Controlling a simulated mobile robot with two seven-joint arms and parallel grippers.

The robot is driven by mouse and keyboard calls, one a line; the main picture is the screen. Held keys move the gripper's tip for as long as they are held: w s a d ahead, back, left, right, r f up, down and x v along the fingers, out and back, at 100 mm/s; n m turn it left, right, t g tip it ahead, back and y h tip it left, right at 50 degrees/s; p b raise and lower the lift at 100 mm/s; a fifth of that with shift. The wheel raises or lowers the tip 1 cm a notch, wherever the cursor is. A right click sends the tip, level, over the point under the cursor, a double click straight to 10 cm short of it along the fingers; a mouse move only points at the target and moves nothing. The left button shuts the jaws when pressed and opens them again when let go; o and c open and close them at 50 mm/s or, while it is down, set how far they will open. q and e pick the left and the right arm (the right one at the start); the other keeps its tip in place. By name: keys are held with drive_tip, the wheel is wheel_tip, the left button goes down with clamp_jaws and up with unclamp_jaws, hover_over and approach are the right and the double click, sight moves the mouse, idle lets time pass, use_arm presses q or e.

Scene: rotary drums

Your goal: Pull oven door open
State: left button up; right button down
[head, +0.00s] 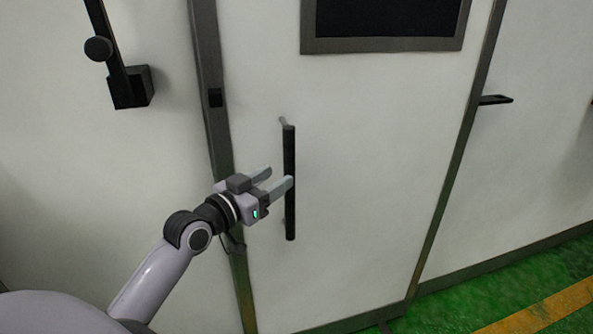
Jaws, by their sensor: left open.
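The oven door (375,160) is a large white panel with a dark frame and a dark window (385,18) at its top. It looks closed. A black vertical bar handle (290,215) stands off its left side. My left gripper (277,179) is open at the handle's middle height. One finger overlaps the bar in the picture and the other ends just left of it. I cannot tell whether either finger touches the bar. My right gripper does not show.
A black lever with a knob (98,49) sits on the white wall panel at the upper left. A small dark bracket (496,99) sticks out right of the door. Green floor (470,300) with a yellow stripe (545,310) is clear at the lower right.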

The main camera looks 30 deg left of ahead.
sight(285, 172)
use_arm(q)
drive_tip(key=shift+w+d, duration=0.2)
drive_tip(key=shift+w, duration=1.15)
drive_tip(key=shift+w+d, duration=0.15)
drive_tip(key=shift+w, duration=1.2)
drive_tip(key=shift+c, duration=0.3)
clamp_jaws()
